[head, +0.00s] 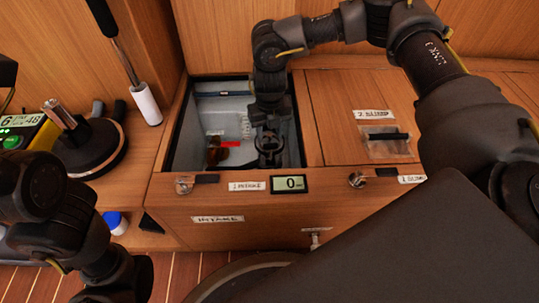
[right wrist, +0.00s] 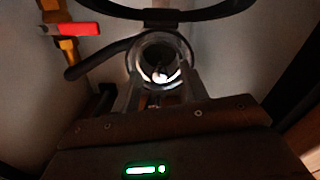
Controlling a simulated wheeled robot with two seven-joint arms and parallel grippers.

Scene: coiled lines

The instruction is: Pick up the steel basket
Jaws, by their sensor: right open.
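My right gripper (head: 269,157) reaches down into the open intake compartment. In the right wrist view its two fingers (right wrist: 160,84) stand apart, with a round, clear-looking vessel (right wrist: 160,48) with a shiny metallic inside beyond and between the tips. I cannot tell whether the fingers touch it. The steel basket is not clearly distinct; the bright metal (right wrist: 161,76) inside the round vessel may be part of it. In the head view my gripper hides that spot. My left arm comes in at lower left, and its gripper is outside the picture.
The compartment's wooden front rim (head: 230,181) and side walls surround my right gripper closely. A red-handled valve (right wrist: 70,29) sits beside the round vessel. A closed wooden lid (head: 362,105) lies right of the opening. A round black-based object (head: 88,148) stands on the left.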

